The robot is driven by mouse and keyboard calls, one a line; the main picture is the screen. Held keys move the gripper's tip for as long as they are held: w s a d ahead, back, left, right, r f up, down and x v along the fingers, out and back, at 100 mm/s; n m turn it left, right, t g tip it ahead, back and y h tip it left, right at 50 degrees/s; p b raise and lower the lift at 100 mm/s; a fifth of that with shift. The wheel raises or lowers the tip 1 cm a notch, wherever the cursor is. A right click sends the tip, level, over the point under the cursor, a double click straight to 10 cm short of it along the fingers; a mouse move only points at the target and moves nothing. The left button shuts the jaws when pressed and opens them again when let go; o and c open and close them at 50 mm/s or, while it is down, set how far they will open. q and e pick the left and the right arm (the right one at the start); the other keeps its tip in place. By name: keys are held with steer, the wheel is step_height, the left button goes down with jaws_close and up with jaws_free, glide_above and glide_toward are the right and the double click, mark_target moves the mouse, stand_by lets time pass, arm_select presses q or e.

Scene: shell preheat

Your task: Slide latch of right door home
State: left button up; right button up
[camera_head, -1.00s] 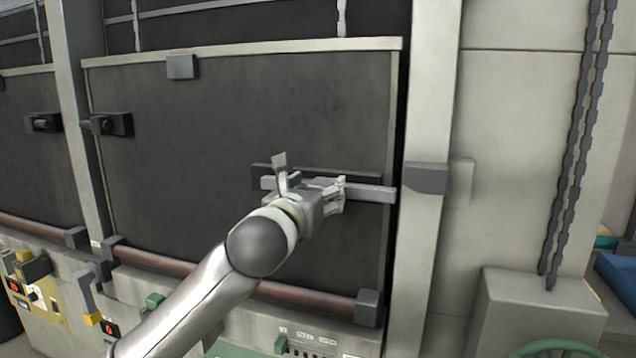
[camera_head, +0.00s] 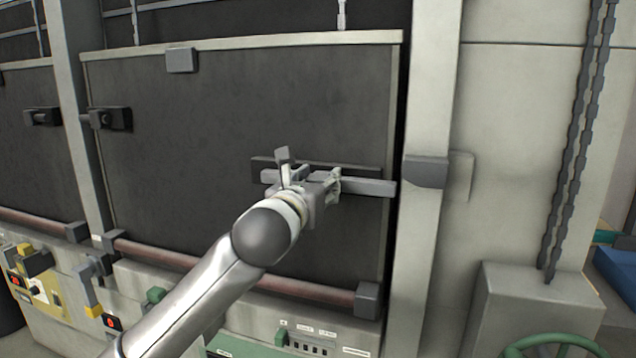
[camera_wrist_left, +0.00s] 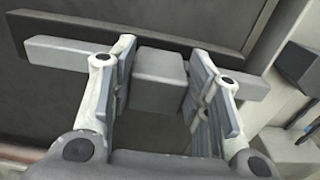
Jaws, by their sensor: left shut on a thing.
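The right door (camera_head: 200,120) is a large dark panel with a pale frame, and it stands closed. Its latch is a grey horizontal bar (camera_head: 368,187) on a dark backing plate (camera_head: 358,171), near the door's right edge. The bar's right end is close to the grey keeper (camera_head: 427,172) on the pale post; a small gap seems to lie between them. My left gripper (camera_head: 334,186) is shut on the latch's block-shaped knob. In the left wrist view the knob (camera_wrist_left: 158,80) sits between the two fingers, with the bar (camera_wrist_left: 70,52) running behind them. My right gripper is not in view.
A reddish horizontal pipe (camera_head: 230,275) runs below the door. Under it are a control panel (camera_head: 310,345) and several levers. Chains (camera_head: 575,150) hang at right above a grey box (camera_head: 535,310) and a green handwheel (camera_head: 555,346).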

mark_target(353, 187)
arm_select(q)
steer(key=d, duration=0.2)
steer(key=s+d+p, duration=0.1)
steer(key=d, duration=0.1)
steer(key=s+d+p, duration=0.1)
steer(key=d, duration=0.1)
steer(key=shift+s+d, duration=0.1)
steer(key=shift+d, duration=0.2)
steer(key=o, duration=1.5)
steer(key=shift+d, duration=0.15)
steer(key=shift+c, duration=0.2)
steer(key=shift+a, duration=0.2)
steer(key=shift+s+a, duration=0.1)
steer(key=shift+s, duration=0.1)
steer(key=v, duration=1.1)
steer(key=shift+s, duration=0.3)
